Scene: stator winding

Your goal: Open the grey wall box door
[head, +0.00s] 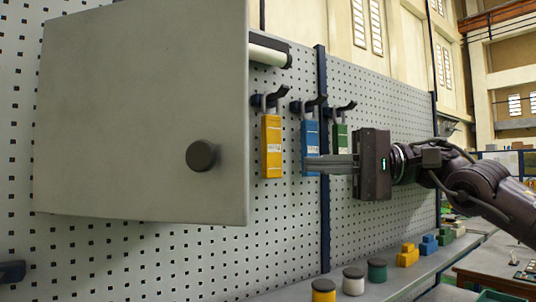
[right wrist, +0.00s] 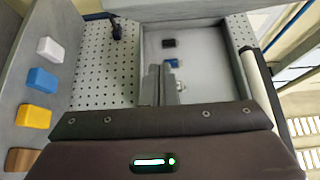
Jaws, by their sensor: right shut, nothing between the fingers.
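The grey wall box door (head: 130,110) fills the left of the head view. It stands swung out from the pegboard, its free right edge nearer to me, with a dark round knob (head: 202,155) near that edge. The door hides the box behind it in the head view. In the right wrist view the box's pale inside (right wrist: 205,60) shows, with a small dark item (right wrist: 169,43) and a blue item (right wrist: 173,63) seen against it. My right gripper (head: 306,165) is shut and empty, right of the door and apart from it, fingers pointing left. My left gripper is not in view.
Yellow (head: 271,148), blue (head: 310,138) and green tags hang from hooks on the pegboard (head: 285,215), the blue one partly behind my fingers. A white roll (head: 268,52) is above them. A shelf (head: 400,275) below carries spools and coloured blocks.

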